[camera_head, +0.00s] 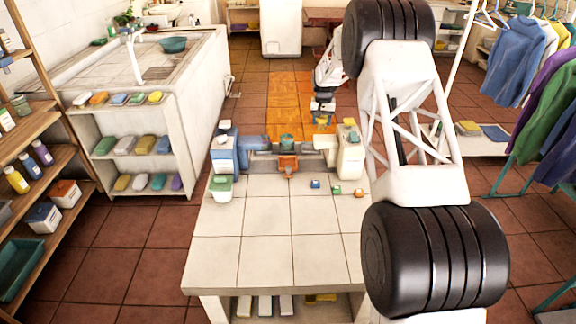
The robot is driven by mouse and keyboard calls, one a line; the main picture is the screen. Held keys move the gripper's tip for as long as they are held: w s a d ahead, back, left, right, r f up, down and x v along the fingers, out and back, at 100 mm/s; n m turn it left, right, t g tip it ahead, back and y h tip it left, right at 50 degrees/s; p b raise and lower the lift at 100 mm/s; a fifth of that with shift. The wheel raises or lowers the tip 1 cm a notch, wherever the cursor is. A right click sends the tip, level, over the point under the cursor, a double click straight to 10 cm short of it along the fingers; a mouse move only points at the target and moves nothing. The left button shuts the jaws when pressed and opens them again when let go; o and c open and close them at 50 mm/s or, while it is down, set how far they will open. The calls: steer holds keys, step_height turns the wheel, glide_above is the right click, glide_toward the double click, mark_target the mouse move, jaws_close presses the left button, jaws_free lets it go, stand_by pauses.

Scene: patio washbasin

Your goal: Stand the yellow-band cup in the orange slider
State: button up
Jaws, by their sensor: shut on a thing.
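My gripper (322,107) is small in the view, beyond the back edge of the tiled table, with its jaws pointing down. The orange slider (288,164) is at the middle of the grey crossbar at the table's back. A teal round thing (287,141) shows just behind the slider. My gripper is to the right of the slider and farther back, apart from it.
A blue and white unit (224,155) and a white post (350,160) flank the crossbar. A green-and-white container (221,186) stands at left. The front tabletop (270,250) is clear.

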steer(key=s+a+r+m, duration=0.1)
steer(key=s+r+m, duration=0.2)
steer(key=s+m, duration=0.1)
steer(key=s+a+r+m, duration=0.1)
steer(key=s+r+m, duration=0.3)
steer(key=s, duration=0.3)
steer(key=s+a+r+m, duration=0.1)
steer(key=s+r+m, duration=0.2)
steer(key=s+m, duration=0.3)
steer(key=shift+r, duration=0.15)
steer(key=s+a+f+m, duration=0.3)
steer(key=s+a+f, duration=0.1)
steer(key=s, duration=0.4)
steer(key=s+a+f+m, duration=0.3)
steer(key=s+a+f, duration=0.2)
steer(key=s, duration=0.3)
steer(key=shift+s+f+m, duration=0.3)
steer(key=shift+f+m, duration=0.1)
steer(key=shift+f, duration=0.15)
steer(key=w+a, duration=0.1)
steer(key=w, duration=0.4)
steer(key=w+f, duration=0.1)
steer(key=w, duration=0.4)
steer(key=w+a, duration=0.1)
steer(key=w, duration=0.4)
steer(key=shift+w+a+f, duration=0.25)
steer(key=shift+w+a, duration=0.1)
steer(key=shift+w, duration=0.05)
